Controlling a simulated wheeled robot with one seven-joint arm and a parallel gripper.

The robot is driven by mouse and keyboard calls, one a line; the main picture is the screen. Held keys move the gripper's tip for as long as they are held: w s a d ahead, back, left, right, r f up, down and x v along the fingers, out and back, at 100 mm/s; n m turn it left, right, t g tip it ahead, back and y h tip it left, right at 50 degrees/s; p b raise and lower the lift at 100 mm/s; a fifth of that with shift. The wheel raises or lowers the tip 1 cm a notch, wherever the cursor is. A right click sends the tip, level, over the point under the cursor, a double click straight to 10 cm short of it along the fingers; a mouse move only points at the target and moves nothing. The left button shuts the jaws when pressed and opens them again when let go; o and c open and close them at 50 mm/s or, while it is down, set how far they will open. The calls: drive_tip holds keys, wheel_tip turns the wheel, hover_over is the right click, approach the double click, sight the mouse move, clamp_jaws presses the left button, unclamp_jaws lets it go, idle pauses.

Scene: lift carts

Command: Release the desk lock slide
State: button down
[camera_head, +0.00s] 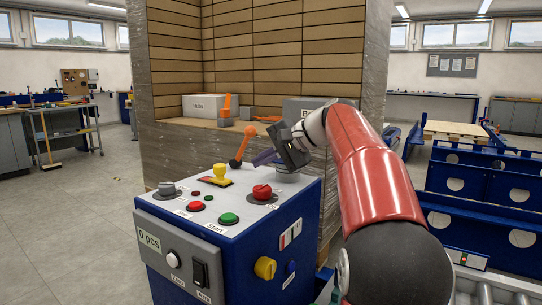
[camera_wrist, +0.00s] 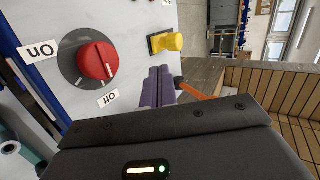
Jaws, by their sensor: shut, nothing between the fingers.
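The control desk (camera_head: 150,208) has a light top with a yellow handle (camera_head: 219,172) on a flat base; this looks like the lock slide, but no label on it is readable. The yellow handle also shows in the wrist view (camera_wrist: 168,42), beyond my fingertips. My gripper (camera_head: 262,158) is above the far right part of the desk top, apart from the yellow handle and to its right. Its purple fingers are together and empty in the wrist view (camera_wrist: 157,84). An orange lever (camera_head: 243,140) with a dark ball at its lower end stands close to the fingertips.
A red rotary knob (camera_head: 262,192) marked On and Off sits below my gripper. A green button (camera_head: 228,218), a red button (camera_head: 196,206) and a grey knob (camera_head: 167,188) share the desk top. A wrapped stack with bins (camera_head: 203,105) stands behind.

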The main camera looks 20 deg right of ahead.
sight(224, 165)
drive_tip(key=x, duration=0.2)
drive_tip(key=r+x, duration=0.1)
drive_tip(key=x, duration=0.4)
drive_tip(key=shift+w+a+r, duration=0.15)
drive_tip(key=shift+w+a, duration=0.5)
drive_tip(key=shift+w, duration=0.05)
drive_tip(key=w+a+p, duration=0.2)
drive_tip(key=w+p, duration=0.1)
drive_tip(key=shift+a+r+p, duration=0.15)
drive_tip(key=shift+r+p, duration=0.05)
drive_tip(key=shift+p, duration=0.1)
drive_tip(key=shift+w+a+f, duration=0.1)
drive_tip(key=shift+w+a, duration=0.1)
drive_tip(key=shift+w, duration=0.15)
drive_tip(key=shift+f, duration=0.15)
